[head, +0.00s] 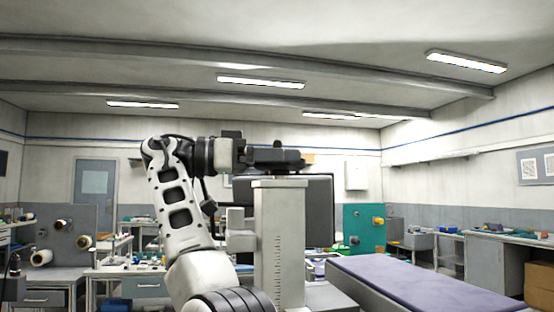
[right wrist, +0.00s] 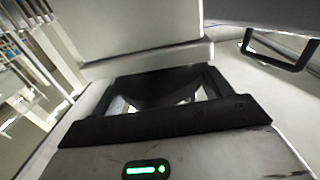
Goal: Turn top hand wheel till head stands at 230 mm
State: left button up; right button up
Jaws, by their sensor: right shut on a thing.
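A pale grey column (head: 265,240) stands upright in the middle of the head view. A scale (head: 278,258) of fine marks runs down its front, too small to read. A light grey block (head: 241,230) sits at the column's left side and may be the head. My right gripper (head: 285,157) lies level over the column's top and is shut on a dark part there, which I take to be the top hand wheel. The wheel's outline cannot be told from the black fingers. In the right wrist view, the gripper (right wrist: 160,95) closes around a dark shape. My left gripper is not in view.
A dark panel (head: 322,205) stands behind the column. A bench with a purple top (head: 420,285) is at the lower right. Benches with spools (head: 62,224) line the left side. A teal cabinet (head: 362,228) is farther back.

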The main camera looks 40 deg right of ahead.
jog(key=shift+m+g+y, duration=0.4)
jog(key=shift+m+g, duration=0.1)
jog(key=shift+g, duration=0.1)
jog(key=o, duration=1)
jog(key=shift+d, duration=0.1)
